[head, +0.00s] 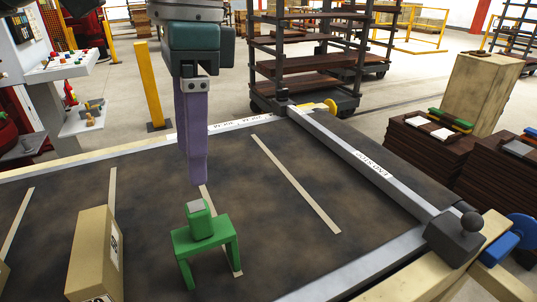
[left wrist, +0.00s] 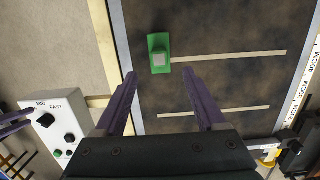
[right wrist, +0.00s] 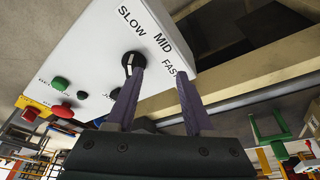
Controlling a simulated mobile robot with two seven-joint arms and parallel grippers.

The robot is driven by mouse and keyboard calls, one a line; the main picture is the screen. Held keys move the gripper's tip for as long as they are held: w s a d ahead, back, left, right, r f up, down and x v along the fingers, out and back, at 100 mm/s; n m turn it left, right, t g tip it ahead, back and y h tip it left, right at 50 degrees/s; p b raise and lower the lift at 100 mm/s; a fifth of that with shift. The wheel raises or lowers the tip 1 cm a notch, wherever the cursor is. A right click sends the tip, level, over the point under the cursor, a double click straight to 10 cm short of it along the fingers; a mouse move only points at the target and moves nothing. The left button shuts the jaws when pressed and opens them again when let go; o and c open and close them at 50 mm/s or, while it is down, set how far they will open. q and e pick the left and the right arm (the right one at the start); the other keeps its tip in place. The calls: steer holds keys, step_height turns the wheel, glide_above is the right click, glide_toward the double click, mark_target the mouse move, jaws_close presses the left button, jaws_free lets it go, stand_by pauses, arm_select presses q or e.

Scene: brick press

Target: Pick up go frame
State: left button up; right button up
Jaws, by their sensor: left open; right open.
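The go frame is a small green arch-shaped frame (head: 207,243) with a grey-topped block on it. It stands upright on the dark table surface in the head view. My right gripper does not show in the head view.
A tan box (head: 95,255) stands on the table (head: 290,220) at left. A metal rail (head: 370,170) borders the table's right side, with a dark clamp block (head: 458,232) at its corner. A rack (head: 315,50) stands beyond.

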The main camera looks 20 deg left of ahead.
mark_target(197, 206)
arm_select(q)
step_height(197, 206, down, 4)
steer(key=shift+s+r, duration=0.15)
steer(key=shift+r, duration=0.05)
steer(key=f, duration=0.4)
steer(key=f+p, duration=0.1)
steer(key=f, duration=0.1)
steer(key=shift+s+a, duration=0.2)
steer(key=shift+s, duration=0.05)
jaws_close()
stand_by(1.0)
